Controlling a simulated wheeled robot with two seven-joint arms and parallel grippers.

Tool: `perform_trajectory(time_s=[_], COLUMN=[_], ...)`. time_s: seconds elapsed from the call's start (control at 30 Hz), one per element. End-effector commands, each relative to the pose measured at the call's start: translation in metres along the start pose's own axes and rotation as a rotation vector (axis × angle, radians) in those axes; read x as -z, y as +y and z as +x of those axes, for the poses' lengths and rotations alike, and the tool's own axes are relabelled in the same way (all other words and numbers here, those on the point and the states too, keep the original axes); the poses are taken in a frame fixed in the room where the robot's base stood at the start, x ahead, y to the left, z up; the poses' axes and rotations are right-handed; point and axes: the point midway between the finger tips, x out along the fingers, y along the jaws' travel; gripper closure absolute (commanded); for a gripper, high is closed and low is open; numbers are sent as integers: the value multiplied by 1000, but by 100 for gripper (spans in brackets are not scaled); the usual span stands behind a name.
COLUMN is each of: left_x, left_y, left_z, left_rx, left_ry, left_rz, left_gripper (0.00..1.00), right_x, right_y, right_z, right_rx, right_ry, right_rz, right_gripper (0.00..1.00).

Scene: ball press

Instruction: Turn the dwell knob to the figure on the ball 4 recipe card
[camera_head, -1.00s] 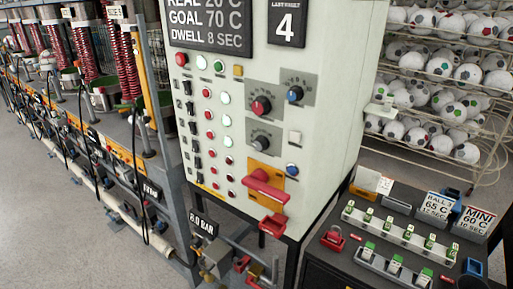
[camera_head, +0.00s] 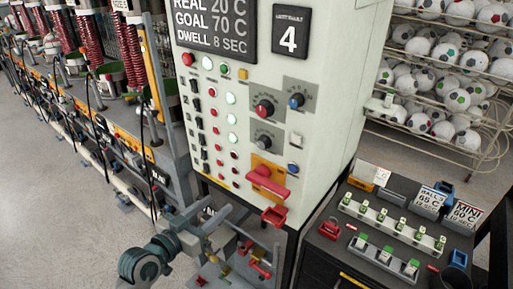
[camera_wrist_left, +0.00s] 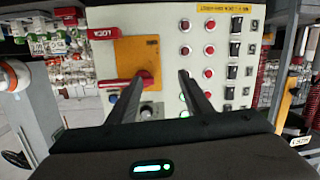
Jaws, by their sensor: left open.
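Three knobs sit on the pale cabinet's front in the head view: red (camera_head: 264,109), blue (camera_head: 296,100) and grey (camera_head: 264,143). Their labels are too small to read, so I cannot tell which sets dwell. The display (camera_head: 213,28) reads goal 70 C, dwell 8 SEC. A recipe card (camera_head: 430,200) on the right console reads BALL and 65 C; its ball number is unclear. My left gripper (camera_head: 224,222) is open and empty, low before the cabinet, below the knobs. In the left wrist view its fingers (camera_wrist_left: 162,78) point at the panel, with a grey knob (camera_wrist_left: 147,112) partly hidden between them.
A red lever (camera_head: 268,182) on a yellow plate juts out below the knobs. A second sign (camera_head: 290,32) shows 4. The console at right holds a MINI card (camera_head: 466,213) and small green-marked blocks. Press machines stand at left; a ball rack (camera_head: 440,75) stands behind.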

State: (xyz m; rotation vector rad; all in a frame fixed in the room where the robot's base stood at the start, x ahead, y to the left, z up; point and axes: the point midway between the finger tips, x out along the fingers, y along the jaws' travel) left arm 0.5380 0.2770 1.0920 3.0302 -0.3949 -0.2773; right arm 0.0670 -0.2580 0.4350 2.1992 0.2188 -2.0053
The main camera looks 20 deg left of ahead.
Motion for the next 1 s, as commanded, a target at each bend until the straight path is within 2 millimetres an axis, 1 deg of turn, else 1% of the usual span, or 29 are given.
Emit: perform_trajectory(time_s=[0.03,0.1,0.2,0.3,0.4,0.73,1.0], left_x=[36,69,99,114,118,117,116], left_y=[10,22,35,43,45,45,46], left_z=[-12,-26,-42,-50,-53,-52,-44], left_rx=[-21,-45,-71,-85,-90,-89,-90], left_ry=[44,91,136,159,166,166,168], left_rz=[24,53,82,99,105,104,104], left_gripper=[54,54,54,54,54,54,54], right_x=[1,1,2,2,2,2,1], right_y=[0,0,-1,-1,-2,-2,-2], right_z=[-8,-12,-15,-16,-16,-15,-6], right_rx=[0,1,1,2,2,3,3], right_ry=[0,0,0,0,0,0,0], right_rz=[0,0,0,0,1,0,0], right_gripper=[100,100,100,100,100,100,100])
